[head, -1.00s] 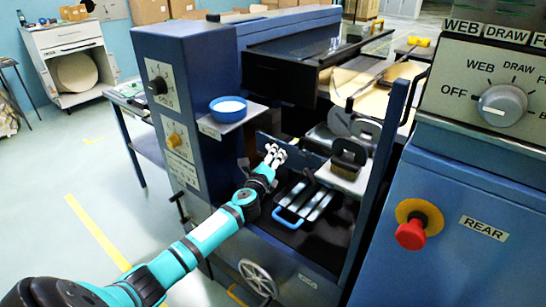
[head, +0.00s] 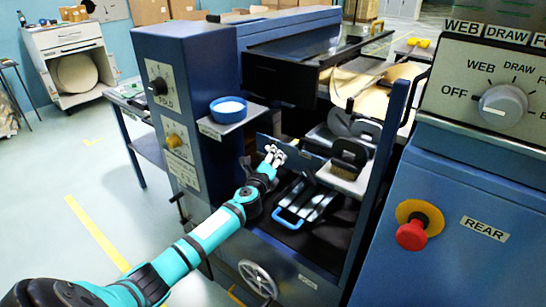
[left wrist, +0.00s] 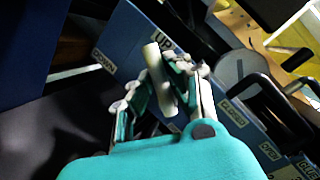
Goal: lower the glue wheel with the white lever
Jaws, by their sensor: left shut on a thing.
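My left gripper (head: 273,154) is at the blue plate (head: 300,155) inside the machine's open front. In the left wrist view my left gripper (left wrist: 150,95) is shut on the white lever (left wrist: 158,75), which shows as a pale bar between the fingers. The lever's upper end is close to the UP label (left wrist: 163,42); the DOWN label (left wrist: 103,61) is to its left. The fingers hide the lever in the head view. A grey disc (head: 340,121), perhaps the glue wheel, stands behind the plate; it also shows in the left wrist view (left wrist: 240,67). My right gripper is out of view.
A blue bowl (head: 228,109) sits on a small shelf left of the opening. A dark bracket (head: 349,157) stands to the right of my gripper. A blue-handled tray (head: 288,220) lies below it. A blue post (head: 385,150) bounds the right side. A red button (head: 411,235) is farther right.

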